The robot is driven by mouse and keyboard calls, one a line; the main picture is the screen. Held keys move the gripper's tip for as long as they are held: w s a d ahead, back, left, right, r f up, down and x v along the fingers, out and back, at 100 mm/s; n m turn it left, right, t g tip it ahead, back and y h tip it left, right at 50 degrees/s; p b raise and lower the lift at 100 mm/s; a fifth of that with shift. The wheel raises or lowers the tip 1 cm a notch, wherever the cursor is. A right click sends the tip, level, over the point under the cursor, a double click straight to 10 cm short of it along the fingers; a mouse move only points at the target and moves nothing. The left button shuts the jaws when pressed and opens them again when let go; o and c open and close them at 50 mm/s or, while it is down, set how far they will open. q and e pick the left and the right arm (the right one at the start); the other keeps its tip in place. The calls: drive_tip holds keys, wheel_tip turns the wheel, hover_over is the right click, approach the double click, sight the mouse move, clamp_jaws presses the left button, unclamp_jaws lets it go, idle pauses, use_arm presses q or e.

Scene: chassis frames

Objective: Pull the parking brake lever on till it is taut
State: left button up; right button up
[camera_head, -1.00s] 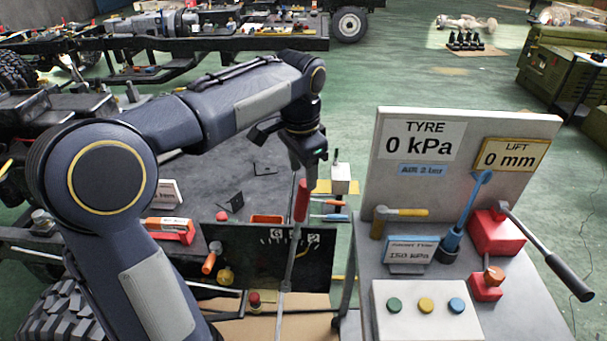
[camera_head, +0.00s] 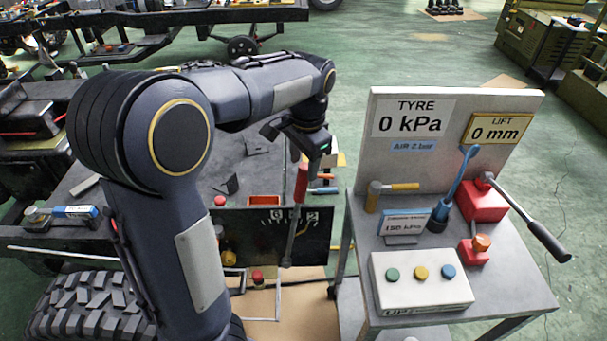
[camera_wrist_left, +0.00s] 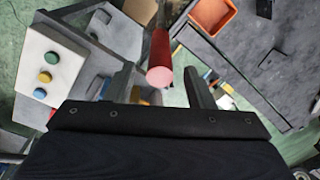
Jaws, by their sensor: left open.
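The parking brake lever has a red grip (camera_head: 301,184) on a thin grey rod. It stands nearly upright, leaning slightly right at the top, in front of a black panel (camera_head: 262,222) with white scale marks. My left gripper (camera_head: 310,163) is just above the grip, pointing down. In the left wrist view, the gripper (camera_wrist_left: 158,72) is open. The red grip (camera_wrist_left: 160,55) shows between its two fingers, its round end facing the camera, with a gap on each side. My right gripper is out of view.
A grey cart (camera_head: 510,285) at the right carries a display board (camera_head: 450,165), a button box (camera_head: 425,291) and a long-handled pump (camera_head: 484,205). A large tyre (camera_head: 90,305) is at the lower left.

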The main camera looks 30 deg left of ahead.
sight(302, 178)
use_arm(q)
drive_tip(key=f, duration=0.5)
drive_tip(key=shift+w+a+f, duration=0.1)
drive_tip(key=shift+a+f, duration=0.15)
drive_tip(key=shift+f, duration=0.05)
clamp_jaws()
